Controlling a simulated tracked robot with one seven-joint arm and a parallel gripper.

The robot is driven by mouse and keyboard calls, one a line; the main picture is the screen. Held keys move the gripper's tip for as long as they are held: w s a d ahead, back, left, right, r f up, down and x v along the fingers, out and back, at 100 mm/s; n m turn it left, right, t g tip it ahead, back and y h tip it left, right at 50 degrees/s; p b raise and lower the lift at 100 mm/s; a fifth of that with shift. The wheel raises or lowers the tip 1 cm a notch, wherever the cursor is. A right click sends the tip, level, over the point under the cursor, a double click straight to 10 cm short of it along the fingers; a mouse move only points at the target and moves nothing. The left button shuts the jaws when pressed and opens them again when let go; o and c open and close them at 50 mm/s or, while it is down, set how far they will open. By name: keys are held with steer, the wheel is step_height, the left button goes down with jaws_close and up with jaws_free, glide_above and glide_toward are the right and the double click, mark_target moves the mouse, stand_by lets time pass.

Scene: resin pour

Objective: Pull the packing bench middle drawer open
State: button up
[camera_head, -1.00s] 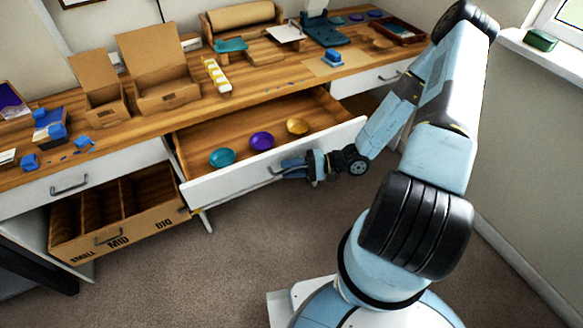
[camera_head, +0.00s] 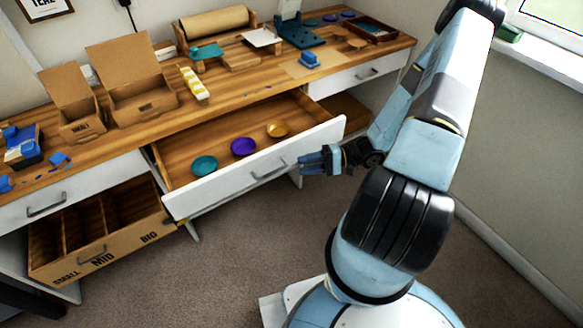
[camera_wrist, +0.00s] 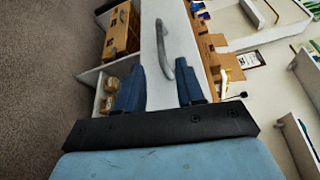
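The packing bench middle drawer (camera_head: 225,186) is pulled well out, showing its wooden inside. It holds a teal bowl (camera_head: 204,166), a purple bowl (camera_head: 243,147) and a gold bowl (camera_head: 278,129). Its grey bar handle (camera_head: 268,170) is on the white front. My gripper (camera_head: 310,161) is just right of the handle in the head view, apart from it. In the wrist view my gripper (camera_wrist: 160,78) has its two blue fingers spread with nothing between them. The handle (camera_wrist: 163,45) shows beyond the fingertips.
Another closed drawer (camera_head: 350,78) is at right. Cardboard boxes (camera_head: 140,95) and tools crowd the benchtop. Carpet (camera_head: 225,270) in front is clear.

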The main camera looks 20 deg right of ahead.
steer(key=shift+s+d+r, duration=0.1)
steer(key=shift+s+d, duration=0.05)
steer(key=shift+d, duration=1.35)
steer(key=shift+r, duration=0.1)
step_height(320, 180, up, 26)
steer(key=s+n+g+h, duration=0.2)
steer(key=n+g+h, duration=0.2)
steer(key=h, duration=0.8)
steer(key=s+a+r+t+h, duration=0.1)
steer(key=s+r+t, duration=0.3)
steer(key=r, duration=0.5)
steer(key=s+a+r+t+h, duration=0.1)
steer(key=s+r+t+h, duration=0.2)
steer(key=s+r, duration=0.4)
step_height(320, 180, up, 3)
steer(key=shift+a+r+m+t+h, duration=0.2)
steer(key=shift+m+t+h, duration=0.1)
steer(key=shift+t+h, duration=0.15)
stand_by(1.9)
